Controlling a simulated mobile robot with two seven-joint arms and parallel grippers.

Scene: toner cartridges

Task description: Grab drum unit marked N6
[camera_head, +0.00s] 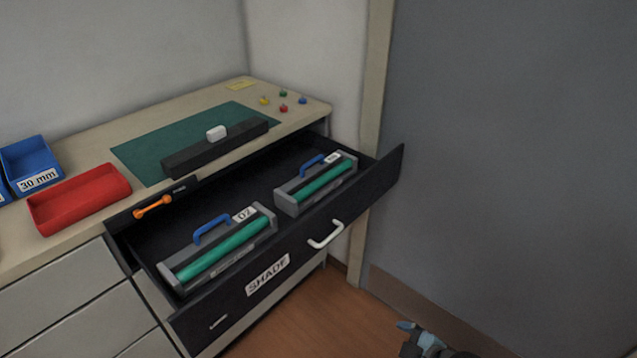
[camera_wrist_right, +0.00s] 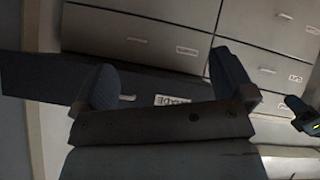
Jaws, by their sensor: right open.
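Two grey drum units with green rollers and blue handles lie in the open drawer in the head view. The nearer, left drum unit (camera_head: 222,250) has a white tag that I cannot read surely. The farther, right drum unit (camera_head: 316,184) has a smaller white tag, too small to read. My right gripper (camera_head: 410,327) is at the bottom edge, in front of and below the drawer. In the right wrist view its fingers (camera_wrist_right: 166,82) are apart with nothing between them. A dark part with a yellow-green light (camera_wrist_right: 300,112) there looks like my left gripper; its jaws are unclear.
The open black drawer (camera_head: 300,262) is labelled SHADE and has a white handle (camera_head: 325,235). On the countertop are a red bin (camera_head: 80,198), a blue bin (camera_head: 32,165), a green mat (camera_head: 150,150) and a black bar (camera_head: 215,149). A grey wall stands at right.

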